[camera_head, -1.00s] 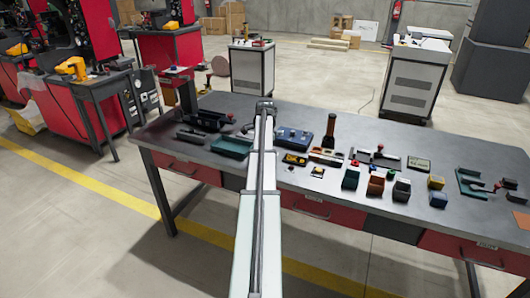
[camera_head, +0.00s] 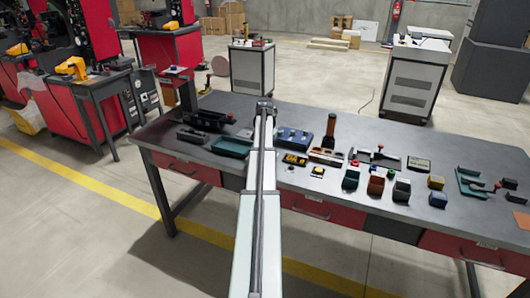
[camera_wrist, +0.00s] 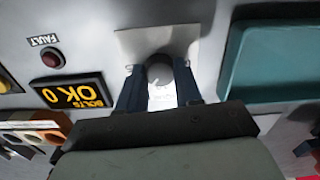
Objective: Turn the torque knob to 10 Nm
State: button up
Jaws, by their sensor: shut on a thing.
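In the wrist view, the torque knob is a dark grey round knob (camera_wrist: 160,66) on a pale square plate. My gripper (camera_wrist: 160,88) has its two dark fingers on either side of the knob and is shut on it. A white printed label shows between the fingers below the knob; its marks are too small to read. In the head view, my arm reaches over the bench and hides the knob and the fingers.
A display (camera_wrist: 78,94) reading "BOLTS OK 0" and a red FAULT lamp (camera_wrist: 53,58) are left of my gripper in the wrist view. A teal tray (camera_wrist: 275,62) is at right. Several boxes and fixtures stand along the bench (camera_head: 440,220) to the right.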

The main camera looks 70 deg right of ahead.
jog(key=n, duration=0.3)
jog(key=shift+n, duration=2.3)
jog(key=o, duration=1)
jog(key=shift+o, duration=0.2)
jog(key=shift+r, duration=0.15)
notch_tip(320, 180, up, 14)
jog(key=shift+f, duration=0.2)
